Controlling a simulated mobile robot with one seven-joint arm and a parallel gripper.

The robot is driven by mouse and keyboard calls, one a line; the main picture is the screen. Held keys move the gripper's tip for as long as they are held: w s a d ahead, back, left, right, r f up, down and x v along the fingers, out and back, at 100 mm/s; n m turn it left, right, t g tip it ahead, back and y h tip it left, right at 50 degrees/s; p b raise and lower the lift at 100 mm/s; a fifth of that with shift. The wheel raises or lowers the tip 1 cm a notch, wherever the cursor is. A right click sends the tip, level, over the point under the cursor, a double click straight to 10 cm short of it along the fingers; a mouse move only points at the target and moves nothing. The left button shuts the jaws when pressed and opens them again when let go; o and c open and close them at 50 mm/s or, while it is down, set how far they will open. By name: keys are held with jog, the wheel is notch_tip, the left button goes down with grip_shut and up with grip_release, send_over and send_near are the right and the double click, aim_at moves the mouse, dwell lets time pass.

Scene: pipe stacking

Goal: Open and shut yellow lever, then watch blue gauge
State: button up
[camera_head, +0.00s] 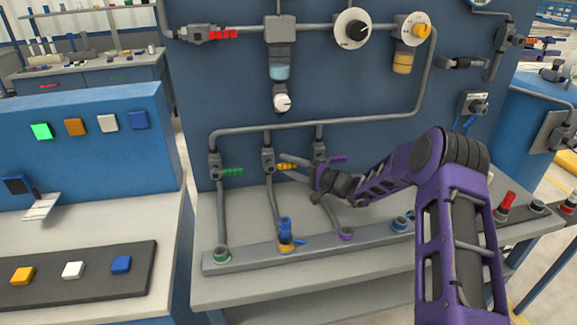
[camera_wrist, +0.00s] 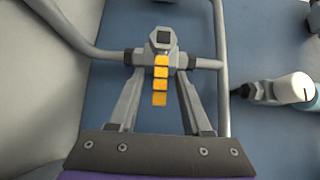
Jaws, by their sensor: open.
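The yellow lever (camera_head: 286,166) sits on the middle valve of a row of pipe valves on the blue panel. In the wrist view the yellow lever (camera_wrist: 160,82) is a segmented strip below the grey valve body, in line with my view. My gripper (camera_wrist: 158,92) is open, with one finger on each side of the lever and a visible gap on both sides. In the head view my gripper (camera_head: 297,169) reaches in from the right at the lever. I cannot pick out a clearly blue gauge. A white dial (camera_head: 352,28) and a yellow-centred dial (camera_head: 421,31) are on the upper panel.
A green lever (camera_head: 232,172) is left of the yellow one, and a purple lever (camera_head: 337,160) is right, close to my wrist. Vertical pipes run below them. A blue-bowled filter (camera_head: 279,72) with a small white knob (camera_head: 282,102) hangs above.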

jog(key=shift+a, duration=0.1)
grip_shut()
dwell(1.4)
